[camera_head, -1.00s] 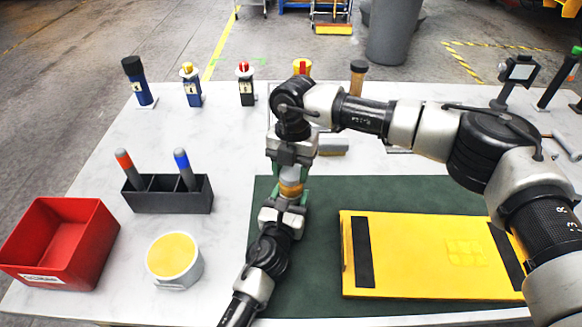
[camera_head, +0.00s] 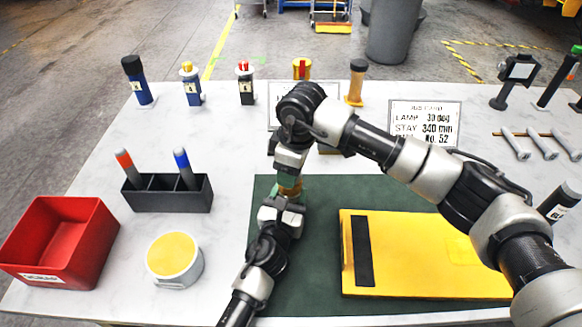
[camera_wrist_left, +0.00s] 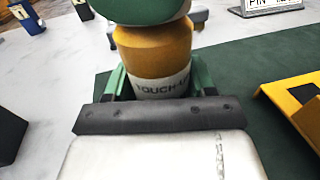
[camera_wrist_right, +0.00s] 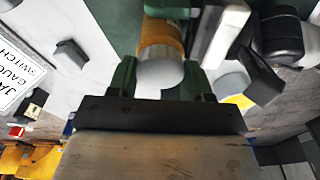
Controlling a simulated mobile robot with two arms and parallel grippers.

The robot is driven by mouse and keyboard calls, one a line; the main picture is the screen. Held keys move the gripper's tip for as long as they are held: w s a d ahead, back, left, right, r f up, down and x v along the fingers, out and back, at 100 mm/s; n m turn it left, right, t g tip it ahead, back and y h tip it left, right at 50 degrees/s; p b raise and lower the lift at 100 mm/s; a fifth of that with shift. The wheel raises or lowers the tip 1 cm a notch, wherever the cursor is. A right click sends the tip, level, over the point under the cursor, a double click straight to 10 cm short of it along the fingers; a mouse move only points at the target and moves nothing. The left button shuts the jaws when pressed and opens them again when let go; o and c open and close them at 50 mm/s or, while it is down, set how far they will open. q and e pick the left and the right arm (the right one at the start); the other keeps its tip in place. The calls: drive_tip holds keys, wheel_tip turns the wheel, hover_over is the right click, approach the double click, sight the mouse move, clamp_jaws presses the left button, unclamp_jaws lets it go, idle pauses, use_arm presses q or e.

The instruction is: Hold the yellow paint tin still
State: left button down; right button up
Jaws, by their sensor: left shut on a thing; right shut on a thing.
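The yellow paint tin (camera_head: 291,191) stands over the green mat (camera_head: 320,190), mostly hidden by both grippers in the head view. In the left wrist view the mustard tin (camera_wrist_left: 155,52) has a white band with partly readable lettering. My left gripper (camera_wrist_left: 158,85) is shut around that lower band. My right gripper (camera_wrist_right: 160,80) is shut at the tin's other end, around its pale grey cap (camera_wrist_right: 160,73). I cannot tell whether the tin touches the mat.
A yellow case (camera_head: 420,255) lies right of the grippers. A white tin with a yellow top (camera_head: 173,257), a red bin (camera_head: 62,240) and a black pen holder (camera_head: 168,197) stand left. Several small items line the back, with a printed card (camera_head: 425,118) and bolts (camera_head: 541,146).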

drive_tip(key=shift+a, duration=0.1)
drive_tip(key=o, duration=0.9)
drive_tip(key=shift+m, duration=0.3)
drive_tip(key=shift+r, duration=0.1)
drive_tip(key=shift+r, duration=2.2)
drive_tip(key=shift+c, duration=0.4)
